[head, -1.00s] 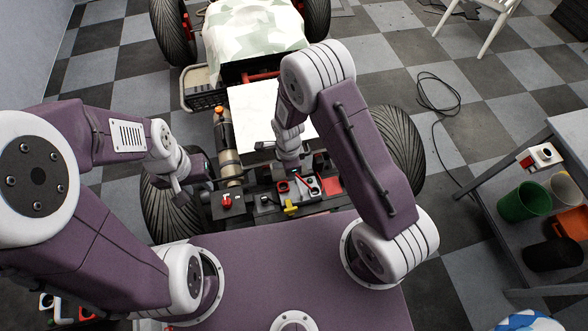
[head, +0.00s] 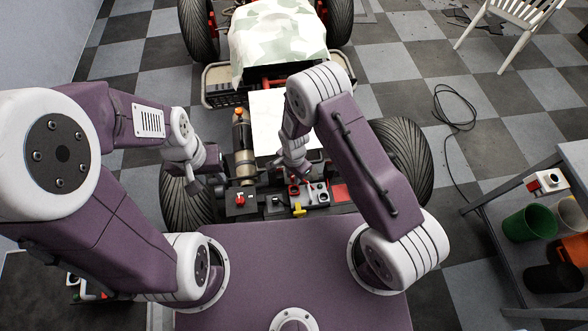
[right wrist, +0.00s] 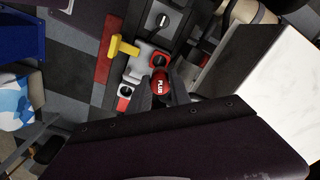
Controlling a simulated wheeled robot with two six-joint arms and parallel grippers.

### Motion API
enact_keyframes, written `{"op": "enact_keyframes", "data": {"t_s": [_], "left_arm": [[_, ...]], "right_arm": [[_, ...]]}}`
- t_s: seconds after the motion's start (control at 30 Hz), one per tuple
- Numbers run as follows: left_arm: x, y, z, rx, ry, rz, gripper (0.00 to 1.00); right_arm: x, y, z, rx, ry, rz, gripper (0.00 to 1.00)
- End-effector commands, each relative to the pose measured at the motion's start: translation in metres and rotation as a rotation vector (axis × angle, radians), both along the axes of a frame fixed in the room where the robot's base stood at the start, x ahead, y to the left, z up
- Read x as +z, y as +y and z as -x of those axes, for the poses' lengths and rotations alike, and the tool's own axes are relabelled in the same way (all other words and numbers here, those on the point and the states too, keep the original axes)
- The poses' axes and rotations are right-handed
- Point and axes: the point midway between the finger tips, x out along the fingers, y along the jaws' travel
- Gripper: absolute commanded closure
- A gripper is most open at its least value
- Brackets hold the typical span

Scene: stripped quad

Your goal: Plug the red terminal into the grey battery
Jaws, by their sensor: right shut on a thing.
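The red terminal (right wrist: 160,84), a round cap marked PLUS, is between the fingertips of my right gripper (right wrist: 161,92) in the right wrist view. My right gripper (head: 297,171) is shut on it, just above the grey battery (head: 319,198).
A yellow T-handle (head: 299,209) stands in front of the battery. A black box with a red knob (head: 240,200) sits to its left. A white panel (head: 266,115) lies behind, with tyres (head: 402,160) on both sides. A side table (head: 570,160) stands at right.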

Motion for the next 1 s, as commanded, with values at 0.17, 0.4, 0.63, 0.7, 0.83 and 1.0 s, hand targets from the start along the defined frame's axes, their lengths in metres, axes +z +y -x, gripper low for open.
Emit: {"op": "enact_keyframes", "data": {"t_s": [0.17,0.4,0.63,0.7,0.83,1.0], "left_arm": [[0.012,0.0,0.0,0.0,0.0,0.0,0.64],[0.01,0.0,0.0,0.0,0.001,0.0,0.64],[0.001,0.0,0.0,0.0,0.001,0.0,0.64],[-0.004,0.0,0.0,0.0,0.001,0.0,0.64],[-0.017,0.0,0.0,0.0,0.001,0.0,0.64],[-0.033,0.0,0.0,0.0,0.001,0.0,0.64]], "right_arm": [[0.0,0.0,0.001,0.137,0.0,0.0,1.0],[-0.002,0.0,0.001,0.139,0.0,0.0,1.0],[-0.011,-0.001,0.001,0.138,0.0,0.0,1.0],[-0.017,-0.001,0.001,0.138,0.0,0.0,1.0],[-0.032,-0.001,0.001,0.137,0.0,0.0,1.0],[-0.052,-0.001,0.001,0.137,0.0,0.0,1.0]]}}
